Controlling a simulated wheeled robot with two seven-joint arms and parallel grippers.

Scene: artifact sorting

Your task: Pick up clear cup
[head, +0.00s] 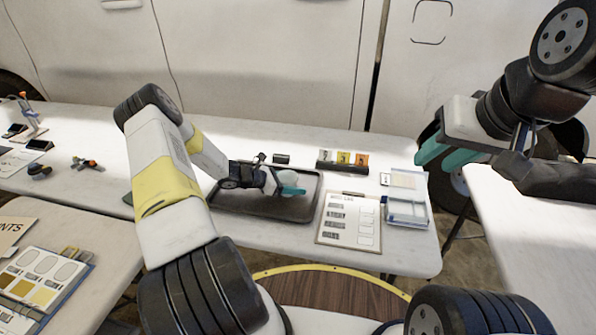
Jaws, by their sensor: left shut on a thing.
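My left gripper (289,185) reaches over the right part of a dark tray (240,207) on the white table. Its teal fingers are shut on a small, pale, see-through thing, which seems to be the clear cup; the fingers and the small size hide most of its shape. I cannot tell whether it touches the tray. My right gripper (443,155) is empty, with its teal fingers apart, in the air beyond the table's right end.
A clipboard with a sheet (348,220) lies right of the tray. A clear box (406,211) stands near the table's right edge. A dark holder with coloured cards (342,161) stands behind. Another white table (510,220) is at the right.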

